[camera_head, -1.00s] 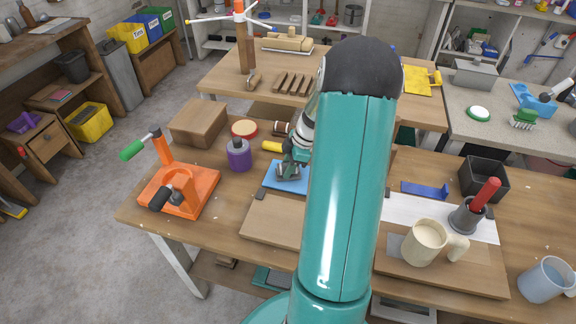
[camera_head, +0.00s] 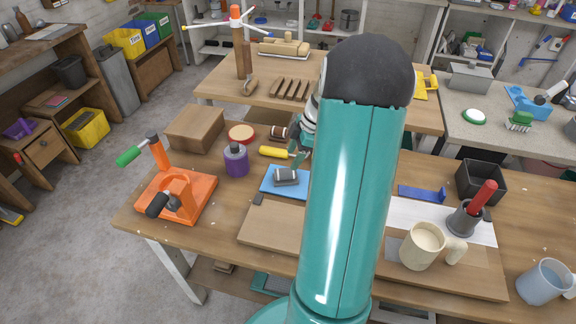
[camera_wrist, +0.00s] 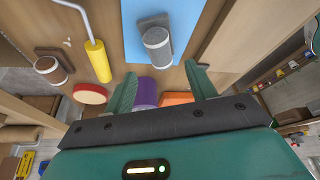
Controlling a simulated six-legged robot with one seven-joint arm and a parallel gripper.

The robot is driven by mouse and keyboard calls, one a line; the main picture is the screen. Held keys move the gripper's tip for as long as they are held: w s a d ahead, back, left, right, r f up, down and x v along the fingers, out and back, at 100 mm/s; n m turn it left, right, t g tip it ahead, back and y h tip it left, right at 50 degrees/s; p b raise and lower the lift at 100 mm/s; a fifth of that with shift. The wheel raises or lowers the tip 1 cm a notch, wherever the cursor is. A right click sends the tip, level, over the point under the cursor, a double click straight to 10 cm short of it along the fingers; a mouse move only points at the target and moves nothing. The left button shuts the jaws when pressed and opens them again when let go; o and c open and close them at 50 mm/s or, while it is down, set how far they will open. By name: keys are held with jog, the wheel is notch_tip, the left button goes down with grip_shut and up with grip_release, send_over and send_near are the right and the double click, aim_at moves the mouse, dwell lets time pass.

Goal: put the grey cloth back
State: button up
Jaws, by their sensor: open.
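A small grey roll, which looks like the grey cloth (camera_head: 287,177), lies on a blue sheet (camera_head: 270,188) on the near workbench. In the wrist view the grey cloth (camera_wrist: 157,46) lies ahead of my fingers, with a dark piece beside it, on the blue sheet (camera_wrist: 192,18). My gripper (camera_wrist: 161,84) is open, and nothing sits between its two green fingers. It is clear of the roll. In the head view my arm hides most of the gripper.
An orange clamp device (camera_head: 176,195) is at left. A cream mug (camera_head: 423,246) and a black box (camera_head: 482,181) are at right.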

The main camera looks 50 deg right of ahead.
jog(key=v, duration=0.5)
jog(key=a+r+m+h, duration=0.1)
jog(key=a+r, duration=0.3)
jog(key=a, duration=0.4)
jog(key=w+a+r+m+h, duration=0.1)
jog(key=a+r+m, duration=0.15)
jog(key=a, duration=0.45)
jog(key=a+r+m+h, duration=0.1)
jog(key=a+r, duration=0.4)
jog(key=a, duration=0.3)
jog(key=s+a+r+m+t, duration=0.1)
jog(key=s+a+m, duration=0.1)
jog(key=s+a, duration=0.2)
jog(key=s+a+r+m+t, duration=0.1)
jog(key=s+a+m, duration=0.2)
jog(key=a, duration=0.7)
jog(key=s, duration=0.2)
jog(key=shift+s+a+r+t+h, duration=0.15)
jog(key=shift+s+a+t+h, duration=0.15)
jog(key=shift+a, duration=0.1)
jog(key=shift+m, duration=0.25)
jog(key=c, duration=0.4)
jog(key=shift+d, duration=0.1)
jog(key=shift+c, duration=0.2)
jog(key=shift+d, duration=0.1)
